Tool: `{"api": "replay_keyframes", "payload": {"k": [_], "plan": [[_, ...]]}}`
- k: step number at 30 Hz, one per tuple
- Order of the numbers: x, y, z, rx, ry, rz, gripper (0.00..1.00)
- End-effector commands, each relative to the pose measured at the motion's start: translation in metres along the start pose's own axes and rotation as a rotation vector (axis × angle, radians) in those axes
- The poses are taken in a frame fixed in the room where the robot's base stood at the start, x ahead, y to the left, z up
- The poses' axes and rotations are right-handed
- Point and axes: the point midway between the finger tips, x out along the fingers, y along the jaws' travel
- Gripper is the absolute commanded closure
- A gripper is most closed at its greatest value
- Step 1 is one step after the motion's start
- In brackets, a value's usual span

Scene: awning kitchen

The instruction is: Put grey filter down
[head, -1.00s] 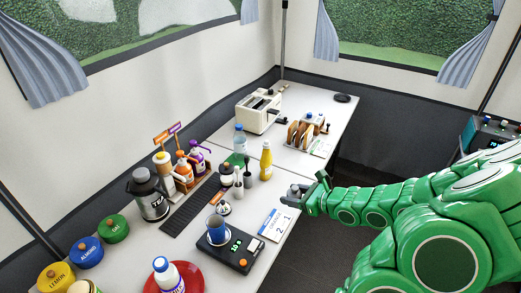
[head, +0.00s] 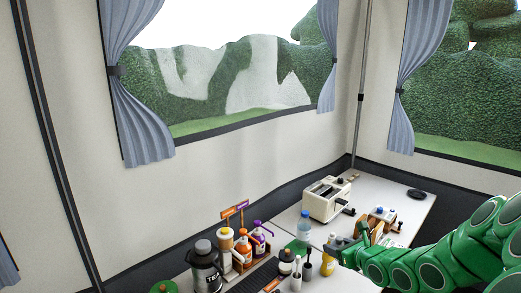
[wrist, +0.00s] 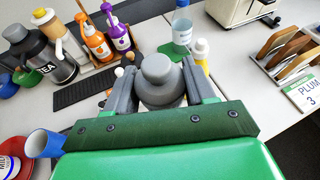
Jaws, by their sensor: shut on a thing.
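The grey filter (wrist: 160,82) is a rounded grey piece with a knob on top. It sits between the two grey fingers of my gripper (wrist: 162,88) in the wrist view. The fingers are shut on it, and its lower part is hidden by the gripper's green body. In the head view my gripper (head: 343,252) is over the white table (head: 395,187), near the yellow bottle and the toast rack. The grey filter is too small there to make out clearly.
A black mat (wrist: 85,88), TEA flask (wrist: 40,58), syrup bottles (wrist: 97,42), water bottle (wrist: 181,25) and yellow bottle (wrist: 201,50) stand close around. A toast rack (wrist: 285,52) is to the right, with a toaster (head: 326,199) behind. A blue cup (wrist: 45,143) is at lower left.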

Motion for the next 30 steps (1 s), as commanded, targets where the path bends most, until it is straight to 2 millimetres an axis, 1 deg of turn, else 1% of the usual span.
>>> {"api": "replay_keyframes", "payload": {"k": [1,3,10,15,18,24,27,30], "plan": [[0.006,0.003,0.013,-0.001,-0.002,-0.007,0.78],[0.011,0.004,0.029,0.006,-0.002,-0.022,0.78],[0.029,0.012,0.079,0.022,-0.001,-0.064,0.78],[0.038,0.024,0.117,0.034,-0.001,-0.088,0.78],[0.043,0.03,0.135,0.041,0.002,-0.1,0.78],[0.047,0.04,0.161,0.047,0.004,-0.116,0.78],[0.048,0.042,0.167,0.048,0.004,-0.12,0.78],[0.048,0.043,0.169,0.05,0.005,-0.121,0.78]]}}
